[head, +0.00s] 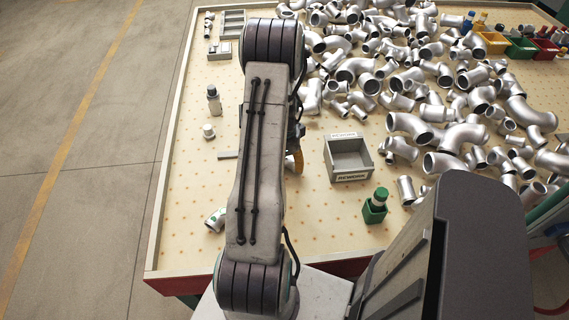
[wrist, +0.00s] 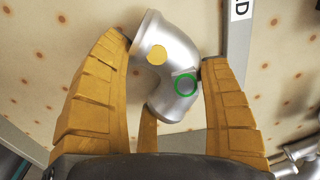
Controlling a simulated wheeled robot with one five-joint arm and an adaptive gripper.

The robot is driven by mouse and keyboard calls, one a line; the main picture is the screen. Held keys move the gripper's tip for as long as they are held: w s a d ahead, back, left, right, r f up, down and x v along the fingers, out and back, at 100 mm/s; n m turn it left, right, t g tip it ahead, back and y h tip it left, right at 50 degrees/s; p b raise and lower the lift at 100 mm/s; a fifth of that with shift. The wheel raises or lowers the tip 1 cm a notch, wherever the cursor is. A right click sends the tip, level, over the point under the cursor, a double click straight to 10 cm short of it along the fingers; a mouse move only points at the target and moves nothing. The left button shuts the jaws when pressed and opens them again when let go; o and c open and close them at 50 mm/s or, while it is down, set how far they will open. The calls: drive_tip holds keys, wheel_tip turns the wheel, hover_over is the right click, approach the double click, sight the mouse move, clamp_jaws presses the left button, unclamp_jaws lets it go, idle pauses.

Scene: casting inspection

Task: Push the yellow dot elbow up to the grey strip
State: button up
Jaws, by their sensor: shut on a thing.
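The yellow dot elbow is a silver curved pipe (wrist: 168,68) with a yellow dot and a green ring, lying in the wrist view between my fingers. My gripper (wrist: 167,65) is shut on it, with a yellow finger against each side. A short grey strip (head: 228,155) lies on the dotted table left of my arm.
A grey labelled tray (head: 366,172) stands right of my gripper. In the wrist view a grey wall (wrist: 236,65) with a white label is close by the right finger. A green container (head: 374,212), bottle (head: 214,101) and green-marked fitting (head: 216,219) stand around. Many silver fittings crowd the right.

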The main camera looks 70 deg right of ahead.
drive_tip(key=o, duration=1.3)
drive_tip(key=shift+r, duration=0.1)
drive_tip(key=shift+r, duration=3.9)
